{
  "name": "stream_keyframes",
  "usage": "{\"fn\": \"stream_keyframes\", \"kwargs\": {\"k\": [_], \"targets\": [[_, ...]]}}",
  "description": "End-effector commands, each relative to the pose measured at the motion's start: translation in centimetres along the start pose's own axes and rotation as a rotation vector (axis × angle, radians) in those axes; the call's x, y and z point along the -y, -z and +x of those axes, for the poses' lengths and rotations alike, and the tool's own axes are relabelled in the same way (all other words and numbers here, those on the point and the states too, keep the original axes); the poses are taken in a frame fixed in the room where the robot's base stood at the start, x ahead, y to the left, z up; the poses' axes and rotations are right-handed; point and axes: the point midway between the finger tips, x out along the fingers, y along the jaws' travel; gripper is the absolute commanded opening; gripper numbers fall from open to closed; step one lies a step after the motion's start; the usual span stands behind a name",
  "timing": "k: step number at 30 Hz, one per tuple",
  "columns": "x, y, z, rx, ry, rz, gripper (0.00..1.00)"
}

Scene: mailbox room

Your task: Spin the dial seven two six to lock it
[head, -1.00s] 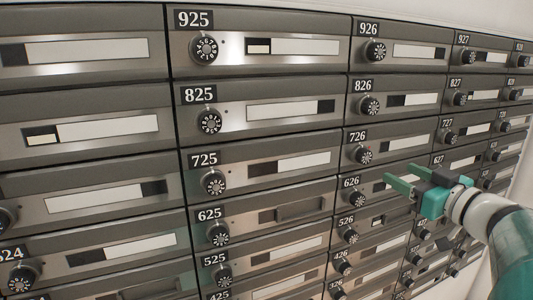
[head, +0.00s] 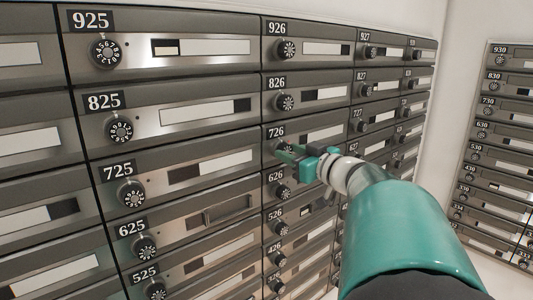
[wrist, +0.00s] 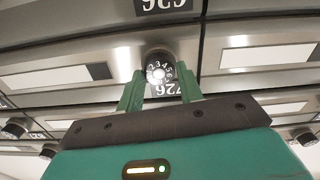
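The 726 mailbox door (head: 325,132) has a black round dial under its number plate; in the head view my gripper mostly covers that dial. My gripper (head: 281,153) reaches the door from the right. In the wrist view the dial (wrist: 158,68) with white digits stands between the tips of my two green fingers (wrist: 159,75). The fingers are apart, one on each side of the dial. A narrow gap seems to show on each side; I cannot tell for sure whether they touch it. The 726 plate (wrist: 170,89) appears upside down behind the fingers.
The 826 dial (head: 287,103) is above and the 626 dial (head: 283,191) below. The 725 door (head: 195,172) is to the left. Another mailbox bank (head: 500,150) stands at the right, past a white wall corner (head: 460,90). Free space lies in front of the wall.

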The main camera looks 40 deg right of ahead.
Motion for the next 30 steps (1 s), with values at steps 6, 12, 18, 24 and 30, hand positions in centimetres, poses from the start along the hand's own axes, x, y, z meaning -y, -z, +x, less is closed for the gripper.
{"fn": "stream_keyframes", "kwargs": {"k": [6,12,18,24,30], "targets": [[0.00,-0.01,-0.02,0.000,0.000,0.001,0.11],[0.03,-0.01,0.00,0.000,0.001,0.020,0.11],[0.03,-0.02,0.02,0.000,0.001,0.097,0.11],[0.02,-0.03,0.04,0.001,0.002,0.239,0.11],[-0.02,-0.06,0.04,0.001,0.002,0.422,0.11]]}}
